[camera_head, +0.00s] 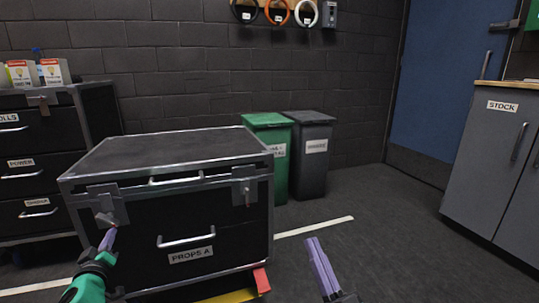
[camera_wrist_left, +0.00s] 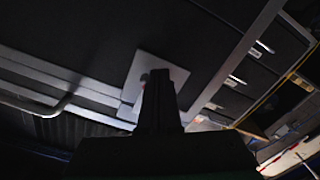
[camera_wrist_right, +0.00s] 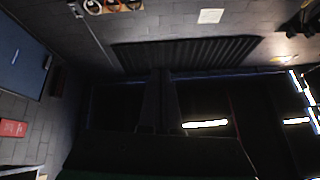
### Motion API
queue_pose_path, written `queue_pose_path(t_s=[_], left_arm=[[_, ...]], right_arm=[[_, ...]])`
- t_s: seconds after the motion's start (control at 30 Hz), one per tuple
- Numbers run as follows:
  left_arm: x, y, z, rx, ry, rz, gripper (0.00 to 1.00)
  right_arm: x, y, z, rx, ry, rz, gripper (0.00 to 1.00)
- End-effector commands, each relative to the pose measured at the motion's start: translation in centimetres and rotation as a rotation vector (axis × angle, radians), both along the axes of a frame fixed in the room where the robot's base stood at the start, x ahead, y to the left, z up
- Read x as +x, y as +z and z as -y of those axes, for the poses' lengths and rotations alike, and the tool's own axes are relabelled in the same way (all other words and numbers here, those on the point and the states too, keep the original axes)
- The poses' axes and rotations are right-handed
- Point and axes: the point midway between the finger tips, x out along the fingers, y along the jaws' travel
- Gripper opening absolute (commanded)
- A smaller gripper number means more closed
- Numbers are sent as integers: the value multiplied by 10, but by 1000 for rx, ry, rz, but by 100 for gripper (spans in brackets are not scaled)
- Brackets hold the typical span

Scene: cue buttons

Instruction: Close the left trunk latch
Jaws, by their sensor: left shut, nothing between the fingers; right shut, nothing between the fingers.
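The black trunk (camera_head: 175,151) with metal edges stands in front of me, its lid down, with a "PROPS A" label on its front. The left latch (camera_head: 107,203) is a grey metal plate with a part that sticks out at the front left. My left gripper (camera_head: 108,238) is shut and empty, its fingertips just below this latch; I cannot tell if they touch. In the left wrist view the shut fingers (camera_wrist_left: 158,88) overlap the latch plate (camera_wrist_left: 148,75). The right latch (camera_head: 245,188) hangs flat against the front. My right gripper (camera_head: 315,250) is shut and empty, right of the trunk above the floor.
A green bin (camera_head: 270,122) and a dark bin (camera_head: 313,165) stand behind the trunk. A black drawer cabinet (camera_head: 55,150) is at the left, a grey STOCK cabinet (camera_head: 490,160) at the right. Red and yellow pieces (camera_head: 261,280) show at the trunk's lower right. The floor between is clear.

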Motion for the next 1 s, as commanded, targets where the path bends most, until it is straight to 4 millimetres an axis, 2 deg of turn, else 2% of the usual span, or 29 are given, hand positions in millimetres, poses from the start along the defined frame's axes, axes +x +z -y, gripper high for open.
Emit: queue_pose_path(t_s=[1.0], left_arm=[[0,0,0,0,0,0,0]], right_arm=[[2,-26,-3,-13,9,-72,0]])
